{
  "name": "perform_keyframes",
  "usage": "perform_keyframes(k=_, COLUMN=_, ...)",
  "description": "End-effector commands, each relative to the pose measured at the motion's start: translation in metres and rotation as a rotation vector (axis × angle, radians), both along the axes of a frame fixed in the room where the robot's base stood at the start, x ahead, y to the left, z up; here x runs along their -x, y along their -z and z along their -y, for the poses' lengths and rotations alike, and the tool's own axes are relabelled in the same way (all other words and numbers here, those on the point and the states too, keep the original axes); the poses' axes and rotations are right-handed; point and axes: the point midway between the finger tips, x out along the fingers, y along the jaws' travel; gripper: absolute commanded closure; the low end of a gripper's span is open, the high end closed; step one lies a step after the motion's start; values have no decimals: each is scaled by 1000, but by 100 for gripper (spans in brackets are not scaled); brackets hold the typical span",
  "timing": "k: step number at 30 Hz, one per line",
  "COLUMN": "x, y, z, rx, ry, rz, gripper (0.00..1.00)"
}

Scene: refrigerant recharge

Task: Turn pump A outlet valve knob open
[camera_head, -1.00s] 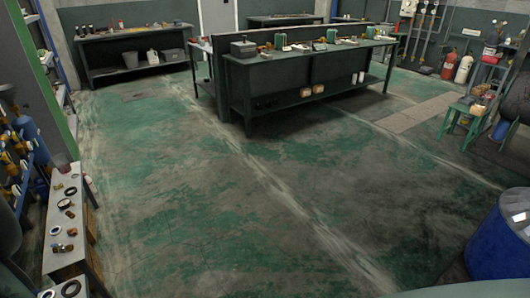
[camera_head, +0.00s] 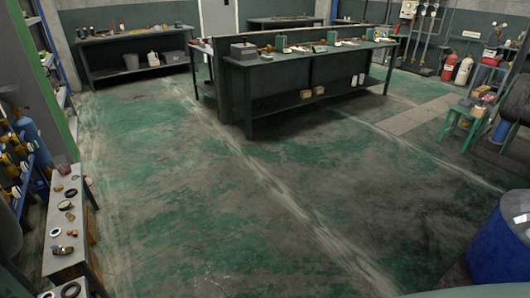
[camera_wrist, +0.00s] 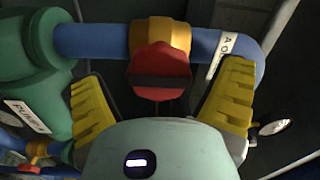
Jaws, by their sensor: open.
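In the wrist view, the red valve knob (camera_wrist: 160,68) sits on a brass-yellow valve body (camera_wrist: 160,32) on a blue pipe (camera_wrist: 95,41). A white label (camera_wrist: 221,50) beginning "A O" wraps the pipe to the right of the knob. My gripper (camera_wrist: 162,78) is open, with one yellow-padded finger on each side of the knob. Gaps show between both fingers and the knob. The knob's lower side is close to my gripper's palm; contact cannot be told. Neither the knob nor my gripper can be made out in the head view.
A green pump housing (camera_wrist: 38,75) with a partly readable "PUMP" label stands left of the knob. Another red knob (camera_wrist: 40,149) is at lower left. In the head view, a long dark workbench (camera_head: 300,75) stands mid-room and a blue drum (camera_head: 500,250) at right; the floor between is clear.

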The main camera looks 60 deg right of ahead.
Motion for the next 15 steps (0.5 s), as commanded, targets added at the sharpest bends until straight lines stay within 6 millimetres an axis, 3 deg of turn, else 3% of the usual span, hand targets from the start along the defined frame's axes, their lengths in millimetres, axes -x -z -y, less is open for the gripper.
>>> perform_keyframes(k=5, x=4, y=1, z=15, rx=-2, ry=7, rz=-4, gripper=8)
perform_keyframes(k=15, x=26, y=0, z=72, rx=0, ry=14, rz=-1, gripper=8)
